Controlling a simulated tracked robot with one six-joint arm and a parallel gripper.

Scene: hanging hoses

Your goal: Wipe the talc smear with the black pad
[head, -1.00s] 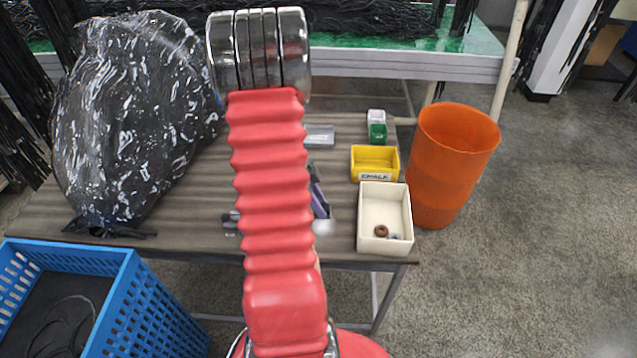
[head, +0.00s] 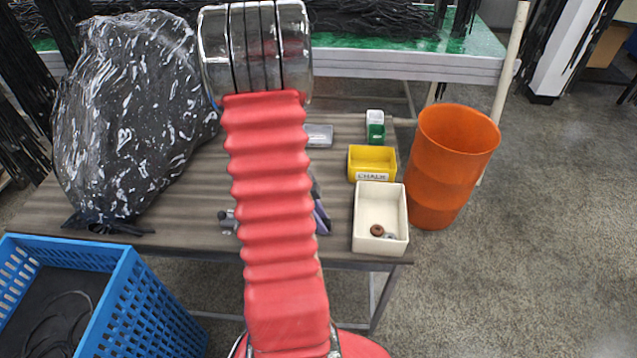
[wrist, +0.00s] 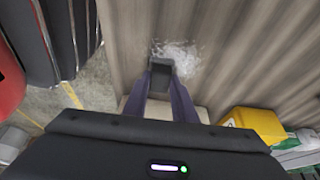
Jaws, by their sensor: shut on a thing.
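My gripper (wrist: 168,92) is shut on the black pad (wrist: 160,66), a small dark block between its two purple-grey fingertips in the wrist view. The talc smear (wrist: 181,54) is a pale, whitish, speckled patch on the striped wood-look table. The pad is at the smear's lower left edge and overlaps it in the picture. I cannot tell for sure whether the pad touches the tabletop. In the head view my red bellows arm covers most of the gripper (head: 321,215), and the pad and smear are hidden.
A white bin (head: 361,217) with a brown ring and a yellow CHALK bin (head: 372,159) stand to the right on the table (head: 185,190).

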